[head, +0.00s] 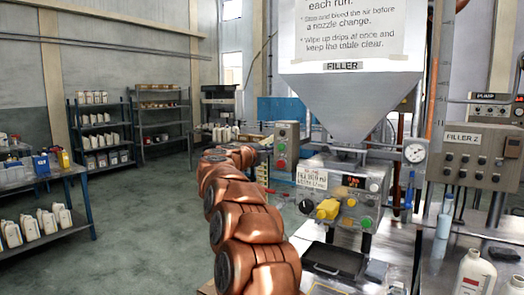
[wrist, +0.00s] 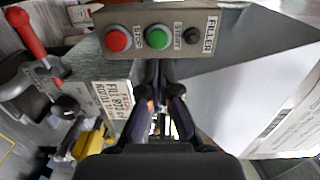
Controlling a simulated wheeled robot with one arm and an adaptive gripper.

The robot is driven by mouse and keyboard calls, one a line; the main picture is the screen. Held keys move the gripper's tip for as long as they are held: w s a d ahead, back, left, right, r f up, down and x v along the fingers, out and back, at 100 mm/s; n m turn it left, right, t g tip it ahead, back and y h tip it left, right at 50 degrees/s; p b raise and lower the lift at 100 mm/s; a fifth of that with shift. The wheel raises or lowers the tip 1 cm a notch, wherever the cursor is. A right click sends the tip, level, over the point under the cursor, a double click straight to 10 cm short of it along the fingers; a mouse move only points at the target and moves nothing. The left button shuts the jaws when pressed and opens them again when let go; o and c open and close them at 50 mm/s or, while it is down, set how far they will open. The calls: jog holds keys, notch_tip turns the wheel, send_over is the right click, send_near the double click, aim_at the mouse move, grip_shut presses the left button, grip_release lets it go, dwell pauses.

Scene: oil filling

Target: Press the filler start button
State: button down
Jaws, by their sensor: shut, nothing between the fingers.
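The grey button box (wrist: 100,45) crosses the top of the wrist view. It carries a red button (wrist: 117,40), a green button (wrist: 157,37) with a START label beside it, and a dark knob (wrist: 194,35). My gripper (wrist: 158,74) is shut and empty, its fingertips just below the green button in the picture. I cannot tell whether they touch the box. In the head view the box (head: 293,133) is left of the hopper, its red button (head: 281,164) low and green above it. My copper-coloured arm reaches towards it; the gripper itself is not clear there.
The filler's hopper (head: 345,98) and its control panel (head: 345,180), with a yellow part, stand right of the box. A second panel marked FILLER 2 (head: 470,150) is farther right. White bottles (head: 473,275) stand at the front right. Open floor lies left of my arm.

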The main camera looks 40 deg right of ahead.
aim_at(280, 146)
jog(key=shift+p+x, duration=1.15)
jog(key=shift+x, duration=2.2)
jog(key=shift+f, duration=0.15)
jog(key=shift+d, duration=0.1)
